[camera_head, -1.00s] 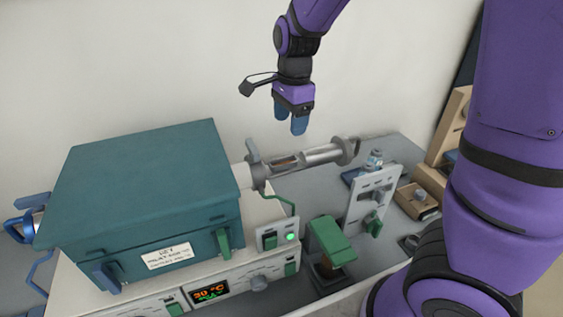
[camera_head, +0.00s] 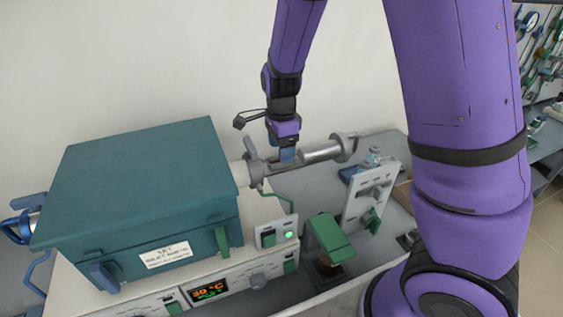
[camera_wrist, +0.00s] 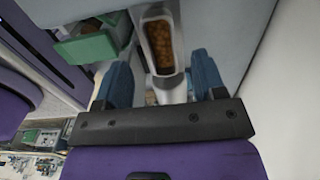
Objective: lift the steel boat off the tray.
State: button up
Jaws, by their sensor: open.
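The steel boat (camera_wrist: 163,42) is a narrow pale vessel filled with orange-brown granules, seen in the wrist view. It lies along a light trough-like holder (camera_wrist: 172,95), which I take for the tray. My gripper (camera_wrist: 162,64) is open, with one blue finger on each side of the boat's line. I cannot tell whether the fingers reach down to its sides. In the head view my gripper (camera_head: 287,155) points down at the metal tube (camera_head: 322,152) on the right side of the furnace. There it hides the boat.
The teal furnace (camera_head: 140,190) stands left of my gripper, with a lit display (camera_head: 209,291) below. A green-topped device (camera_head: 329,237) and an upright grey panel (camera_head: 370,195) stand in front and right of the tube. A small bottle (camera_head: 373,157) is behind the panel.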

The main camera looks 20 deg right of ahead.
jog(key=shift+w+f, duration=0.1)
jog(key=shift+f, duration=1.55)
jog(key=c, duration=1)
jog(key=shift+c, duration=0.2)
jog(key=shift+d+r, duration=0.1)
